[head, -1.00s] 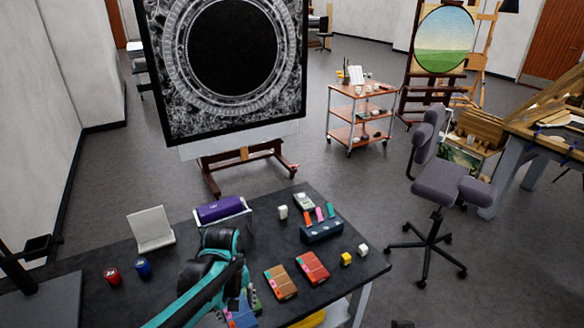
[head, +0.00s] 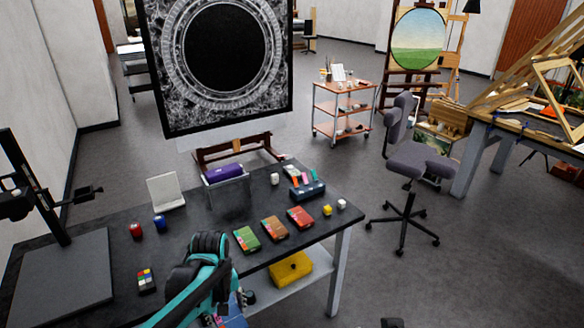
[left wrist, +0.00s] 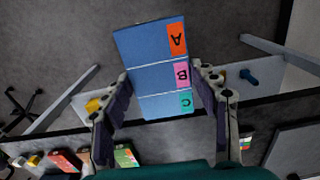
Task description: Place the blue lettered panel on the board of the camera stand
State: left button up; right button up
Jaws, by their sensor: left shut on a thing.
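The blue lettered panel (left wrist: 150,62) is between the fingers of my left gripper (left wrist: 160,85) in the left wrist view. It has orange, pink and teal tabs with the letters A, B and C along one side. In the head view my left gripper (head: 238,302) is low, past the table's near edge, and mostly hidden by my arm. A blue bit of the panel (head: 232,320) shows at the bottom edge. The camera stand's grey board (head: 62,275) lies at the table's left end, bare, with a dark column (head: 35,188) behind it. My right gripper is not in view.
A small colour chart (head: 147,280) lies right of the board. Red (head: 136,230) and blue jars (head: 160,222), a white stand (head: 166,191) and a purple-topped bin (head: 228,195) stand behind. Green, brown and red boxes (head: 300,217) lie to the right. A yellow case (head: 290,268) sits below.

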pick_arm(q)
jog(key=shift+s+f+m, duration=0.3)
jog(key=shift+f, duration=0.15)
notch_tip(320, 180, down, 10)
jog(key=w+m+b, duration=0.2)
jog(key=m+b, duration=0.1)
jog(key=m, duration=0.2)
jog(key=shift+w+a+m+b, duration=0.15)
jog(key=shift+a+m+b, duration=0.15)
jog(key=shift+a+m, duration=0.1)
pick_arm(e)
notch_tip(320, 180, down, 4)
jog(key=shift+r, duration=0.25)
